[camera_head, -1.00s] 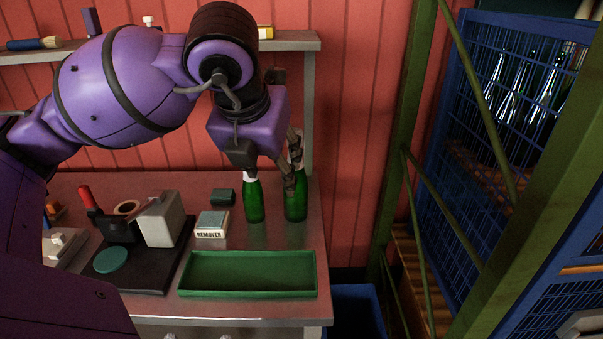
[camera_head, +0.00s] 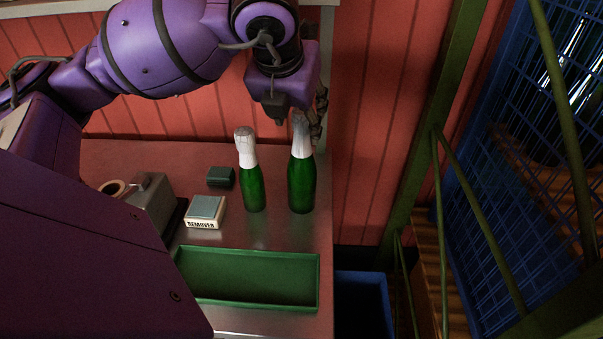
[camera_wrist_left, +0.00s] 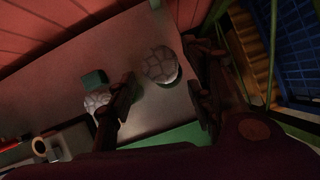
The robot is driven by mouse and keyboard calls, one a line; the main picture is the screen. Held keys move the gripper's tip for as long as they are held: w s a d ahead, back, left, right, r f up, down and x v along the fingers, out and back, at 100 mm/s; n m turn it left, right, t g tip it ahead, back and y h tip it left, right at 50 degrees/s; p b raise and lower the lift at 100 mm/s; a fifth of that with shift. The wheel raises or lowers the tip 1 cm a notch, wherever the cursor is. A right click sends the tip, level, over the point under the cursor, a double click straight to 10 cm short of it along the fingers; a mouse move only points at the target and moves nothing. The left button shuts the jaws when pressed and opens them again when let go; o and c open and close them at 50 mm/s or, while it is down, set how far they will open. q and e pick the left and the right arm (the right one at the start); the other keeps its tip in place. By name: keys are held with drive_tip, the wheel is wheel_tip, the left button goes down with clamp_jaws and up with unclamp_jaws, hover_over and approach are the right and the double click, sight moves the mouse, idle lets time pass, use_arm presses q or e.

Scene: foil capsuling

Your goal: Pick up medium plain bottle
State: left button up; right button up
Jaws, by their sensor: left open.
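Two green bottles with pale foil tops stand upright on the metal bench: a left one (camera_head: 253,188) and a slightly larger right one (camera_head: 301,186). I cannot tell by label which is the medium plain bottle. My left gripper (camera_head: 300,113) is open and empty, pointing down above the right bottle's foil top. In the left wrist view, that foil top (camera_wrist_left: 160,66) shows between the spread fingers (camera_wrist_left: 163,100), nearer the camera's far side. The left bottle's foil top (camera_wrist_left: 97,101) is partly hidden behind one finger. My right gripper is out of view.
A green tray (camera_head: 247,303) lies in front of the bottles. A remover box (camera_head: 204,212) and a small dark green block (camera_head: 220,177) stand left of them. A blue bin (camera_head: 361,304) is beside the bench, and a green metal frame (camera_head: 412,175) rises at right.

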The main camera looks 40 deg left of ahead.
use_arm(q)
drive_tip(key=x, duration=0.3)
drive_tip(key=shift+w+f, duration=0.15)
drive_tip(key=shift+w, duration=0.2)
clamp_jaws()
